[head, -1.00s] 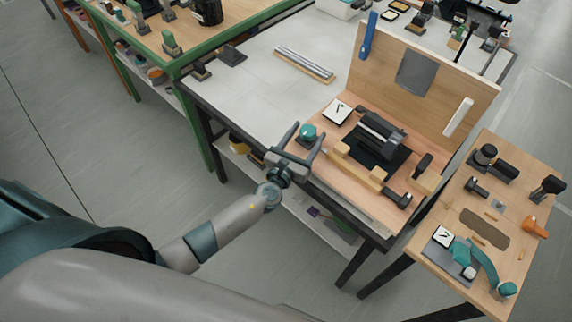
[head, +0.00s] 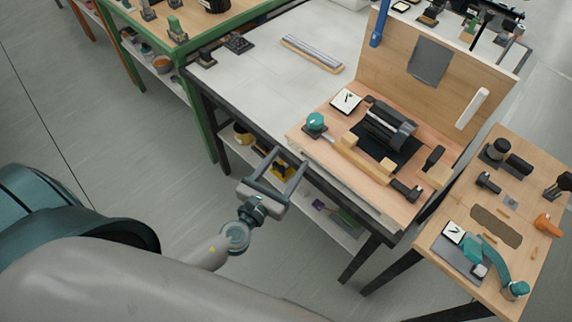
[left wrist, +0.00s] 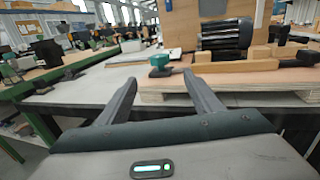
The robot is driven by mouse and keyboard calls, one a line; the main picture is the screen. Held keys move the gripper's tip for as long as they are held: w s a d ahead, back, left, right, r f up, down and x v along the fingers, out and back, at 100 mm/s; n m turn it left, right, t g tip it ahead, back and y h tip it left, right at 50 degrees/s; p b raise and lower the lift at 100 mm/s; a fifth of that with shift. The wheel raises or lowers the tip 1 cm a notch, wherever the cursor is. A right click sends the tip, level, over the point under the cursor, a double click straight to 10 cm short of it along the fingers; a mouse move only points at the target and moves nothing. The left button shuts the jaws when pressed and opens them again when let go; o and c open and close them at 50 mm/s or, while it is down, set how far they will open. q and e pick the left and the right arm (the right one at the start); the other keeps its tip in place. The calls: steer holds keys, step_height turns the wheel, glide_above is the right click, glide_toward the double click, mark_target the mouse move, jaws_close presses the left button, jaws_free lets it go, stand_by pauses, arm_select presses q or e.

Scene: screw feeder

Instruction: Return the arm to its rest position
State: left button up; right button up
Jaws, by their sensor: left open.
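My left gripper (head: 284,174) is open and empty in the head view. It hangs in front of the near edge of the white-topped table (head: 245,95), clear of the things on it. In the left wrist view its two fingers (left wrist: 158,95) stand apart, with the table edge and a wooden board beyond them. My left arm comes in from the lower left. My right gripper is not in view.
The wooden board (head: 300,136) on the table carries a black roller device (head: 388,125) and a teal knob (head: 316,121). A smaller wooden table (head: 436,236) with tools stands at right. A green-framed bench (head: 190,47) stands at upper left. Open floor (head: 120,155) lies left.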

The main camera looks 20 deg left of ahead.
arm_select(q)
steer(key=shift+s, duration=0.15)
stand_by(0.5)
steer(key=s+a+f+n+g+y+b, duration=0.1)
steer(key=s+a+f+n+g, duration=0.3)
steer(key=f, duration=0.8)
steer(key=s+f+n+g, duration=0.25)
steer(key=f+n, duration=0.35)
steer(key=f, duration=0.5)
steer(key=s+a+f+n+g+y+b, duration=0.1)
steer(key=s+a+f+n+g, duration=0.25)
steer(key=f, duration=0.85)
steer(key=s+f+n+g, duration=0.2)
steer(key=s+f+n, duration=0.5)
steer(key=s, duration=0.4)
steer(key=s+d+f+n+g+b, duration=0.1)
steer(key=s+f+n+g, duration=0.1)
steer(key=s+f+n, duration=0.5)
steer(key=s+d+f+n+g, duration=0.1)
steer(key=s+f+n+g, duration=0.2)
steer(key=s+f+n, duration=0.4)
steer(key=s+f, duration=0.1)
steer(key=s, duration=0.7)
steer(key=shift+d+b, duration=0.15)
steer(key=shift+b, duration=0.15)
